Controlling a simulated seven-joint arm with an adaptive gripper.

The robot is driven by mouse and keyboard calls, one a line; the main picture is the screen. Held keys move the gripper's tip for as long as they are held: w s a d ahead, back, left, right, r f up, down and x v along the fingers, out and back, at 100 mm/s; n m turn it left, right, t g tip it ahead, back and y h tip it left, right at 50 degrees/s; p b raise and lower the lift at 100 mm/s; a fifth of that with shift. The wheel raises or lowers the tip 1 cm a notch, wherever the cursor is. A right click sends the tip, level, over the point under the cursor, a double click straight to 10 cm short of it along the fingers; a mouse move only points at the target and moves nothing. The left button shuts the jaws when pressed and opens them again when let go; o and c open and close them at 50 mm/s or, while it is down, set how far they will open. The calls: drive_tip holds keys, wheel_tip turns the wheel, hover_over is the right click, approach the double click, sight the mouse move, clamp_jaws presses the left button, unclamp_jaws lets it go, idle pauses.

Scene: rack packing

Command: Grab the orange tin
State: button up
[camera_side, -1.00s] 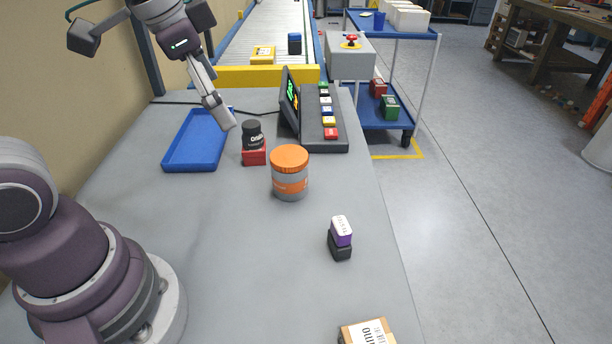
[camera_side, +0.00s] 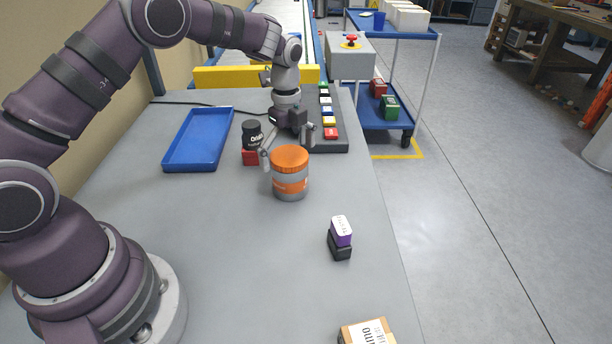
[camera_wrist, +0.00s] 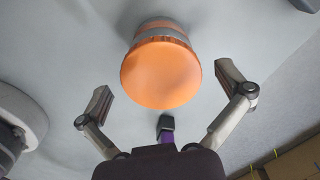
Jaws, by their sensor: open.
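The orange tin (camera_side: 290,174), grey with an orange lid and an orange label band, stands upright on the table. My gripper (camera_side: 286,148) is above and just behind it in the side view, pointing down with its fingers spread wide. In the wrist view the tin's orange lid (camera_wrist: 161,75) lies ahead of the gap between my two open fingers (camera_wrist: 166,96). Nothing is held between the fingers, and I see no contact with the tin.
A blue tray (camera_side: 166,160) lies farther left. A button console (camera_side: 336,146) is behind. Table around the tin's front is clear.

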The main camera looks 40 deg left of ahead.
wheel_tip(320, 180, down, 3)
drive_tip(key=shift+r, duration=0.1)
drive_tip(key=shift+c, duration=0.3)
drive_tip(key=shift+w, duration=0.1)
drive_tip(key=c, duration=1.2)
